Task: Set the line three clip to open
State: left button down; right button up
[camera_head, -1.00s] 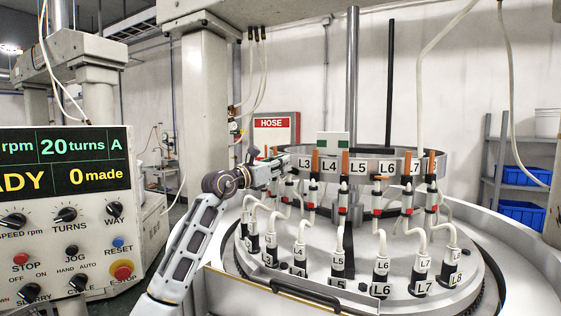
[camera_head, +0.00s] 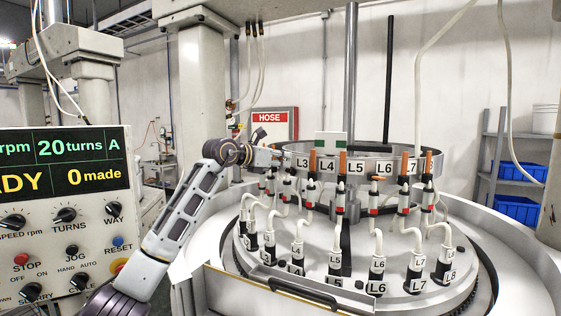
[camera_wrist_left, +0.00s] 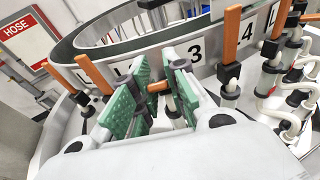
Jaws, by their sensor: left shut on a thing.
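My left gripper (camera_head: 281,159) is at the left part of the ring, by the L3 label. In the left wrist view my left gripper (camera_wrist_left: 157,90) has its green pads closed on the orange handle of the line three clip (camera_wrist_left: 158,86), just below the figure 3 on the ring. Only a short stub of this handle shows between the pads, pointing toward the gripper rather than standing up like its neighbours. The clip's body is mostly hidden by the fingers. In the head view the gripper hides this handle. My right gripper is not in view.
The L4 clip handle (camera_wrist_left: 228,33) stands upright close to the right of my gripper; another orange handle (camera_wrist_left: 94,74) stands to its left. The labelled ring (camera_head: 330,167) runs behind the clips. A control panel (camera_head: 70,225) stands at the left.

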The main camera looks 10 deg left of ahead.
pick_arm(q)
jog(key=shift+r+y, duration=0.3)
dwell(0.4)
jog(key=c, duration=1.4)
grip_release()
jog(key=shift+w+f, duration=0.1)
jog(key=shift+f, duration=0.05)
jog(key=shift+a, duration=0.1)
jog(key=shift+v, duration=6)
jog(key=shift+w, duration=0.1)
jog(key=shift+c, duration=0.3)
